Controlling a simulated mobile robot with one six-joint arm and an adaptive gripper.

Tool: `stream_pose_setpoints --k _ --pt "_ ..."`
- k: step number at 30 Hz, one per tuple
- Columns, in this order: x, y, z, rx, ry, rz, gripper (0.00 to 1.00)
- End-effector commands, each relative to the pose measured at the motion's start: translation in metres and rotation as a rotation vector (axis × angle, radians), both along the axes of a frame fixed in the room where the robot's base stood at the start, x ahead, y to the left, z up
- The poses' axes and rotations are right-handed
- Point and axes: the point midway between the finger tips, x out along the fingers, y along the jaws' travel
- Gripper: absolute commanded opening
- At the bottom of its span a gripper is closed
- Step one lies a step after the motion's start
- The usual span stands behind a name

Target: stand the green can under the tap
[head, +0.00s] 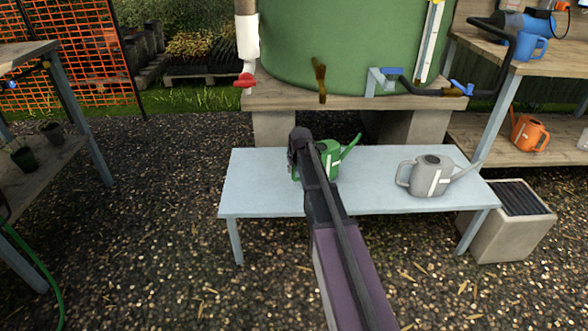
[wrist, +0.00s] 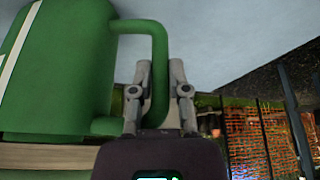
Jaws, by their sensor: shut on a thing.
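The green can (head: 330,162) is over the pale blue bench, partly hidden by my arm, with its spout pointing up to the right. My gripper (head: 298,140) is at its left side. In the wrist view my gripper (wrist: 160,90) is shut on the handle of the green can (wrist: 65,75), one finger on each side of the handle bar. Whether the can rests on the bench or hangs just above it, I cannot tell. A brass-coloured tap (head: 320,78) sticks out from the green tank, behind and above the can.
A grey watering can (head: 428,176) stands on the bench (head: 262,185) to the right. A red-handled valve (head: 244,81) and a blue-handled valve (head: 388,72) flank the tap. The bench's left end is clear. A planter box (head: 510,225) stands at the right.

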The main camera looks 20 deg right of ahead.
Motion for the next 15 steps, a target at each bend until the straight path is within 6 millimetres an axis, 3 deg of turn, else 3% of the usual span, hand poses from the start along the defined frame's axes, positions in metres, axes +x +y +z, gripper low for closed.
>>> stream_pose_setpoints --k 15 --pt "0.0000 -0.0006 -0.0051 -0.001 0.000 0.000 0.00"
